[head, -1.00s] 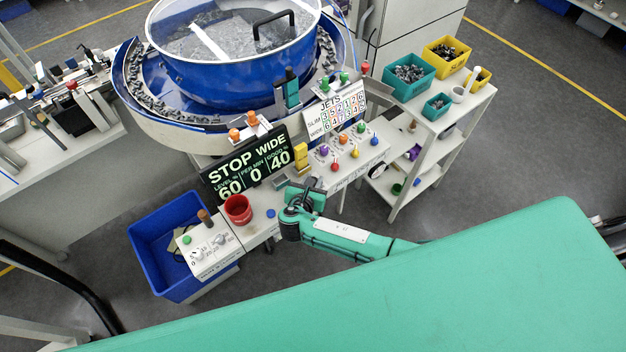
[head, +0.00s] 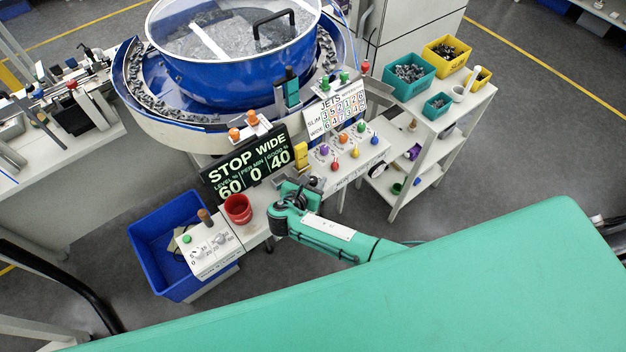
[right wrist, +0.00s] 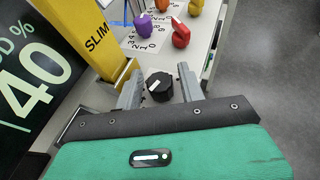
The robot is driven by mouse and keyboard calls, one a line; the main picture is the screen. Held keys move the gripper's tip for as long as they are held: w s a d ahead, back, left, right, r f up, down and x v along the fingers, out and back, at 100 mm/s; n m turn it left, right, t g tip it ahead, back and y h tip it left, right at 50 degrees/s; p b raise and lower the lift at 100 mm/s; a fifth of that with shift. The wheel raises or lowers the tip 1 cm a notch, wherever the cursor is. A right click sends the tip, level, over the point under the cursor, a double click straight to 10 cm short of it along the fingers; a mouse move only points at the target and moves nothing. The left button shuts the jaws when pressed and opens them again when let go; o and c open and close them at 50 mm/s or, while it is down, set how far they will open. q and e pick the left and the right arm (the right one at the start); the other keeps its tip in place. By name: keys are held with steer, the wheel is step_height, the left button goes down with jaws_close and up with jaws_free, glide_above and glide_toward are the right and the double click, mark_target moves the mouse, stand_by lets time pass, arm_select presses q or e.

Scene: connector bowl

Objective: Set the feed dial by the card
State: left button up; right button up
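My right gripper (head: 306,186) is over the front of the bowl feeder's panel. In the right wrist view its two grey fingers (right wrist: 159,90) are open, on either side of a black knob (right wrist: 159,86) with a white mark; I cannot tell whether they touch it. A white dial (head: 198,253) with a number scale is on the left control box. Which one is the feed dial is not readable. The white JETS card (head: 336,113), with SLIM and WIDE number rows, stands behind the coloured knobs. The dark display (head: 245,168) reads STOP WIDE, 60, 0, 40. My left gripper is out of view.
A yellow SLIM block (right wrist: 88,42) stands close left of the fingers. Coloured knobs (right wrist: 180,35) are just beyond. A red cup (head: 238,209) and blue bin (head: 165,235) are to the left. The bowl (head: 235,70) is behind; a parts shelf (head: 440,140) is to the right.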

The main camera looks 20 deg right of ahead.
steer(key=shift+o, duration=0.3)
steer(key=shift+s, duration=0.1)
steer(key=shift+s+a, duration=0.15)
steer(key=shift+a, duration=0.1)
steer(key=b+v, duration=0.3)
steer(key=v, duration=1)
steer(key=shift+r, duration=0.15)
